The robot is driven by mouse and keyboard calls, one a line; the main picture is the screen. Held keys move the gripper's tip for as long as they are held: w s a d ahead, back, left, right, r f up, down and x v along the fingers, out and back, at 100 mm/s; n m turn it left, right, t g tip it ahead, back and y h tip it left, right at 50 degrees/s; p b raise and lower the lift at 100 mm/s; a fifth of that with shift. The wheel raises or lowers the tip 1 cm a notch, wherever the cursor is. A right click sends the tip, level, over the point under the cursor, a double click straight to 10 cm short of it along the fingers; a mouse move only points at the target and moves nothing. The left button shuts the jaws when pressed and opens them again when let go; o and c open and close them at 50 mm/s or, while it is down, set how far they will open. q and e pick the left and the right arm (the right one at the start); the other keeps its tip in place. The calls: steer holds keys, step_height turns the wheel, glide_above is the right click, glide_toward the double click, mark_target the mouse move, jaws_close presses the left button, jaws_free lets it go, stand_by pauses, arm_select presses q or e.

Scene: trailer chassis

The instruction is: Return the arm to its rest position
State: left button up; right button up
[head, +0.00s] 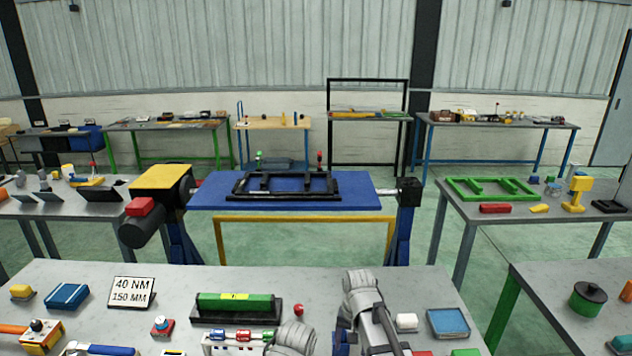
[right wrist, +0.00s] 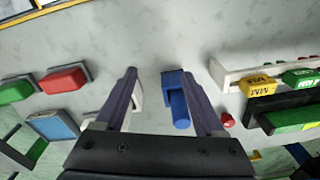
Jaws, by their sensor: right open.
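My right gripper (head: 380,335) is low over the front of the near grey workbench (head: 330,290). In the right wrist view its two dark fingers (right wrist: 160,75) are spread apart. A blue block with a round blue stub (right wrist: 178,103) shows between them, nearer the right finger; I cannot tell how far below it is. Nothing is gripped. A white piece (right wrist: 138,90) is partly hidden behind the left finger; a white cylinder (head: 406,321) shows right of the gripper in the head view. My left gripper does not show clearly in any view.
The near bench holds a green level (head: 235,303) on a black stand, a "40 NM 150 MM" sign (head: 131,291), a blue tray (head: 447,323) and a red knob (head: 299,309). Behind it, a black chassis frame (head: 285,185) lies on a blue positioner table (head: 350,198).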

steer(key=s+d+n, duration=0.3)
steer(key=s+d, duration=0.5)
steer(key=s, duration=0.3)
arm_select(q)
steer(key=shift+f+b, duration=0.4)
steer(key=shift+b, duration=0.05)
arm_select(e)
steer(key=s+a+n+h, duration=0.1)
steer(key=s+a+n, duration=0.3)
steer(key=a, duration=0.7)
steer(key=shift+s+f+g, duration=0.3)
steer(key=shift+s+f, duration=0.05)
steer(key=shift+s, duration=0.3)
arm_select(q)
steer(key=shift+s, duration=0.1)
arm_select(e)
steer(key=shift+a, duration=0.15)
